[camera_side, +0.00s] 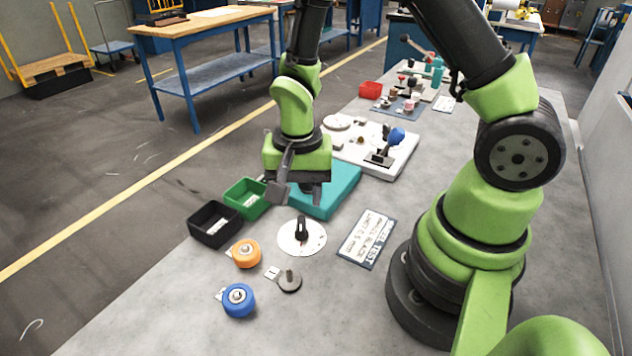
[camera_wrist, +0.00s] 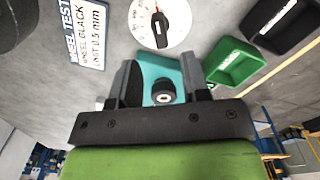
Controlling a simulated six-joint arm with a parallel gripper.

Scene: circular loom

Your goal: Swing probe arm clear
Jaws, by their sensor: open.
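My gripper (camera_side: 296,192) points down over the teal block (camera_side: 335,194), its jaws apart. In the wrist view the fingers (camera_wrist: 162,82) stand on either side of a small dark round part with a pale centre (camera_wrist: 163,92), over the teal block (camera_wrist: 158,66). A dark rounded piece (camera_wrist: 133,88) shows beside the left finger. I cannot tell whether the fingers touch either part. No part is clearly recognisable as the probe arm; my gripper hides much of the block's top in the side view.
A white dial with a black pointer (camera_side: 302,238) lies in front of the block. A green bin (camera_side: 246,207) and a black bin (camera_side: 215,235) stand left. Orange (camera_side: 246,254) and blue (camera_side: 238,300) wheels lie nearer. A wheel test card (camera_side: 367,238) lies right; a white fixture plate (camera_side: 395,165) stands behind.

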